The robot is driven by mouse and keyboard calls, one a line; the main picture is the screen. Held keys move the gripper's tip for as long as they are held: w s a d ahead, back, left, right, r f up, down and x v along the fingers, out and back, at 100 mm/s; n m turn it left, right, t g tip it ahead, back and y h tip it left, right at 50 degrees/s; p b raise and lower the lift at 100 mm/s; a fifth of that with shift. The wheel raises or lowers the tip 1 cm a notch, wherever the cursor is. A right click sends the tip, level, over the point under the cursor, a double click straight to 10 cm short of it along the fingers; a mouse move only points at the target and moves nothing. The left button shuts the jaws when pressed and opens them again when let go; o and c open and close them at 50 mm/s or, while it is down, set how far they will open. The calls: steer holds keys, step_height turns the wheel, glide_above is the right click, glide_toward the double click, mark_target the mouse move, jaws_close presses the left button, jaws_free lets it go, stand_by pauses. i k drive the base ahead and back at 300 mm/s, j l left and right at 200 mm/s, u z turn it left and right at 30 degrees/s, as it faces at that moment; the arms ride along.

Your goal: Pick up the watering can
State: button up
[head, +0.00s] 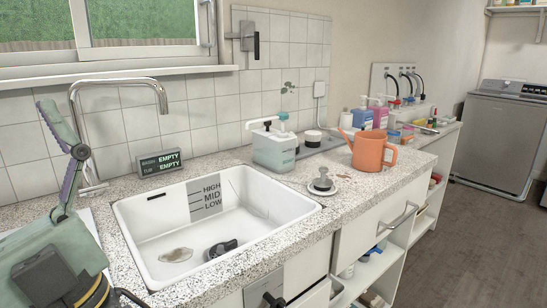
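The watering can (369,153) is orange and stands upright on the speckled counter, right of the sink. Its spout points up to the left and its handle is on the right side. My gripper (58,128) shows at the left edge, with a long green and purple finger pointing up. It is far from the can, on the other side of the sink. Only part of it is in view, so I cannot tell whether it is open or shut. Nothing is visibly held.
A white sink (160,236) with a curved faucet (118,84) lies between my gripper and the can. A dark stopper (322,180) sits before the can. A soap dispenser (274,148) stands left of it, and several bottles (380,116) stand behind. A washer (503,130) is at far right.

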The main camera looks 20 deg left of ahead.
mark_target(368, 149)
steer(key=k+u, duration=0.1)
steer(key=u, duration=0.15)
steer(key=k+l+u, duration=0.1)
steer(key=u, duration=0.15)
steer(key=k+u, duration=0.1)
steer(key=u, duration=1.3)
steer(key=i+l+u, duration=0.1)
steer(key=u, duration=0.3)
steer(key=l+u, duration=0.1)
steer(key=u, duration=0.3)
steer(key=i+l+u, duration=0.1)
steer(key=u, duration=0.3)
steer(key=k+l+z, duration=0.15)
steer(key=z, duration=0.3)
steer(key=k+l+z, duration=0.1)
steer(key=z, duration=0.35)
steer(key=l+z, duration=0.3)
steer(key=z, duration=1.25)
steer(key=k+j+z, duration=0.1)
steer(key=j+z, duration=0.25)
steer(key=k+j+z, duration=0.1)
steer(key=j+z, duration=0.2)
steer(key=i+l+z, duration=0.15)
steer(key=i+l, duration=0.55)
